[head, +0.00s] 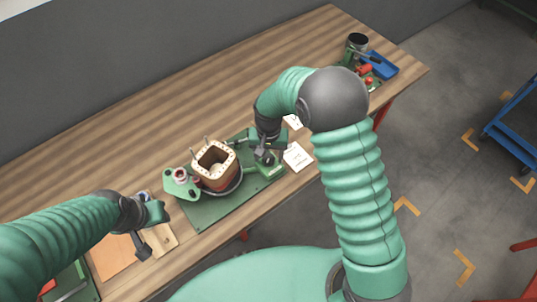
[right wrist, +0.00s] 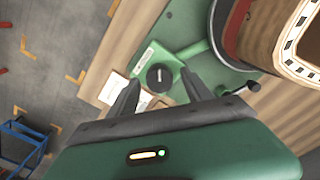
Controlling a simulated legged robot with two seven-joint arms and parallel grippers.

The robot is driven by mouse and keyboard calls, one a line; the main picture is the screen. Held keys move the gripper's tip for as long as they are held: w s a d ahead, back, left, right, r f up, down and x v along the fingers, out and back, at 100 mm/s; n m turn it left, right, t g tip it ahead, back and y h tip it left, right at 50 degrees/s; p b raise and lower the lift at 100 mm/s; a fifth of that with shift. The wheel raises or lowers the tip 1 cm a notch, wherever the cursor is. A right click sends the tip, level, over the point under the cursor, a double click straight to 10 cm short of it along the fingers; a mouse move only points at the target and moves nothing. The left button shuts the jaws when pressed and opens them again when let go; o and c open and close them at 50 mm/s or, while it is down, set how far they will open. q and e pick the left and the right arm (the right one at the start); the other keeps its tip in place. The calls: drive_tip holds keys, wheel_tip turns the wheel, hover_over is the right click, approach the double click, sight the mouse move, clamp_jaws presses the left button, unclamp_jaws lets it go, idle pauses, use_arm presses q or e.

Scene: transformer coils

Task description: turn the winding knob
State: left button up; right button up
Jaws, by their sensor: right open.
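The winding knob (right wrist: 160,76) is a round black knob with a white mark, on a green box at the end of the green winding fixture (right wrist: 185,28). In the right wrist view my right gripper (right wrist: 161,80) is open, with one finger on each side of the knob and a gap to it. In the head view the right gripper (head: 267,146) is over the fixture's right end and largely hides the knob. The square-topped coil (head: 215,165) stands upright on the fixture. My left gripper (head: 149,229) is over the table's left part; its jaw state is unclear.
White cards (head: 298,157) lie just right of the fixture. A small handle (right wrist: 240,88) sticks out near my right gripper. A blue tray (head: 383,66) and red parts stand at the table's far right. The table's back strip (head: 150,120) is clear.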

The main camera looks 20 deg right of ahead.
sight(268, 158)
drive_tip(key=shift+f, duration=0.1)
clamp_jaws()
drive_tip(key=m+p, duration=0.1)
drive_tip(key=m, duration=0.2)
drive_tip(key=shift+m+p, duration=0.35)
drive_tip(key=shift+m, duration=0.35)
unclamp_jaws()
wheel_tip(268, 158, up, 17)
drive_tip(key=shift+b, duration=0.45)
drive_tip(key=shift+a+f, duration=0.1)
